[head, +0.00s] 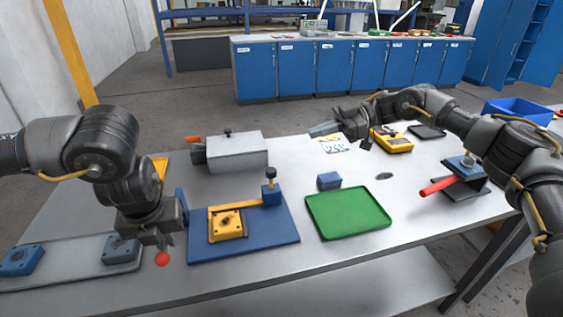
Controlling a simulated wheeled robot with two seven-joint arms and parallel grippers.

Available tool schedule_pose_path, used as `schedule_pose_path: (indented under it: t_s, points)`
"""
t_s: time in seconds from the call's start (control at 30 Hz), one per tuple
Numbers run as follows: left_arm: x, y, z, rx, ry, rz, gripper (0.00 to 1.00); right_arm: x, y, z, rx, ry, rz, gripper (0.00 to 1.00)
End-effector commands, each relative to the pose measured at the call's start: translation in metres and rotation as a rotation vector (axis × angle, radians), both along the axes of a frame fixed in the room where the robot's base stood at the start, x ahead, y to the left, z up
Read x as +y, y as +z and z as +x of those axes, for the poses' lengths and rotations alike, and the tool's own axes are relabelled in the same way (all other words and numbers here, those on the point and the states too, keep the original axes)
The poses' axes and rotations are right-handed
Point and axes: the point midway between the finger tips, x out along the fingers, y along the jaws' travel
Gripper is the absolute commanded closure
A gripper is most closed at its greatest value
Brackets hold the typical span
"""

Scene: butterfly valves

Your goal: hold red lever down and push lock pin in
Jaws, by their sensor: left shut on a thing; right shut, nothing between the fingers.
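My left gripper (163,243) points down at the left edge of a blue fixture plate (265,238). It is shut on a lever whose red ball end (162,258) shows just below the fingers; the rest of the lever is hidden. The plate carries a yellow block (226,224) under a yellow bar (236,206). At the bar's right end stands a blue post (271,195) with an upright black-knobbed pin (270,172). How deep the pin sits is hard to tell. My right gripper (366,144) is shut and empty, above the table behind the green tray, apart from the pin.
A green tray (348,212) and small blue block (329,181) lie right of the plate. A grey box (236,153) stands behind it. A red-handled valve (437,186) and yellow meter (391,142) are at right. A grey tray (70,265) is at left.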

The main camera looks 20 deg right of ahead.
Motion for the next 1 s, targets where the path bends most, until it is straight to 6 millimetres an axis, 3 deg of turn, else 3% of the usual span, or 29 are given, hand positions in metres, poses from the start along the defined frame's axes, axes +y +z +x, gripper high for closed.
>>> schedule_pose_path:
  t_s: [0.13,0.37,0.87,1.0]
  points:
    - [0.000,0.001,0.001,-0.005,0.002,0.000,1.00,0.011,-0.006,-0.009,0.089,0.045,0.011,1.00]
    - [0.000,0.001,0.001,-0.005,0.002,0.000,1.00,0.019,-0.009,-0.011,0.094,0.052,0.012,1.00]
    - [0.000,0.001,0.001,-0.005,0.002,0.000,1.00,0.109,-0.031,-0.011,0.092,0.050,0.012,1.00]
    - [0.000,0.001,0.001,-0.005,0.002,0.000,1.00,0.108,-0.053,-0.010,0.094,0.046,0.011,1.00]
